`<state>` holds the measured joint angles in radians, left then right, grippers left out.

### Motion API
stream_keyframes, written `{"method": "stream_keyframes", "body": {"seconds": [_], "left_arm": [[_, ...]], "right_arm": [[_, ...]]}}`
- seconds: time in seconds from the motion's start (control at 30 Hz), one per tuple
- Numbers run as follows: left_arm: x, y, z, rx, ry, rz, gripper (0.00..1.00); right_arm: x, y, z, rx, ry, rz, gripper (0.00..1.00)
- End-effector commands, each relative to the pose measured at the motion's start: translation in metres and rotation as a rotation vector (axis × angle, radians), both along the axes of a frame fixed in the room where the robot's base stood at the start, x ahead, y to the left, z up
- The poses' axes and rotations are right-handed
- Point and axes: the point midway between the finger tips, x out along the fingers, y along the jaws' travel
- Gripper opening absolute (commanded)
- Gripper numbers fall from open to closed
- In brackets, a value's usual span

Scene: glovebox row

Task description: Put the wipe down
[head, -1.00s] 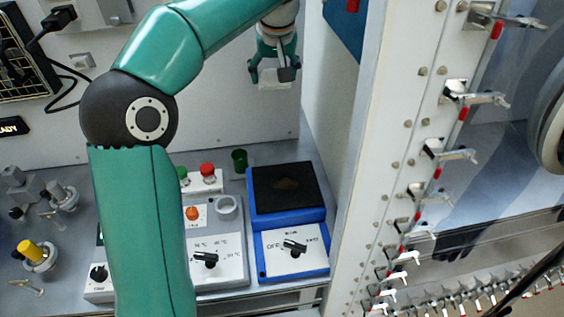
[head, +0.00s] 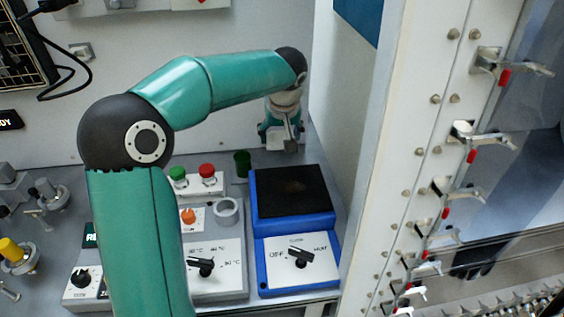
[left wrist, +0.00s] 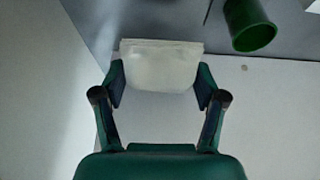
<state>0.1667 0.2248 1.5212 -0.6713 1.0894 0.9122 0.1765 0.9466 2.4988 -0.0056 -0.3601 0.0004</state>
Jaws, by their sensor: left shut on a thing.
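My left gripper (head: 281,140) is low at the back of the bench, behind the blue device with the black top. In the left wrist view, the left gripper (left wrist: 160,92) is shut on a pale folded wipe (left wrist: 160,66), held between its two fingertips. The wipe shows a little at the fingertips in the head view, mostly hidden by the gripper. I cannot tell if it touches the bench. My right gripper is in neither view.
A green cup (head: 242,164) stands just left of the gripper. The blue device (head: 262,228) with a black top plate (head: 290,190) is in front. Red (head: 207,171) and green (head: 178,175) buttons lie further left. A pale wall panel (head: 350,120) rises close on the right.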

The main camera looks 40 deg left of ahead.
Motion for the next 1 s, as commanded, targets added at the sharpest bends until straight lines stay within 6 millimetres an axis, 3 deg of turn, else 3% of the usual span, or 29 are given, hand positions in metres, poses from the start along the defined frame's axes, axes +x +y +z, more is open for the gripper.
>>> {"method": "stream_keyframes", "body": {"seconds": [0.1,0.37,0.6,1.0], "left_arm": [[-0.001,0.0,-0.024,0.001,0.002,0.0,0.21],[0.0,0.001,-0.044,0.001,0.001,0.001,0.21],[-0.001,0.001,-0.076,0.001,0.003,0.0,0.21],[0.0,0.0,-0.083,0.001,-0.001,0.001,0.21]], "right_arm": [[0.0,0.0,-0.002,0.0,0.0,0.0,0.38],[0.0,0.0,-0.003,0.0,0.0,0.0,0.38],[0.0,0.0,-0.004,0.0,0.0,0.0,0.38],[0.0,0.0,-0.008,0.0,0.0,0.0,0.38]]}}
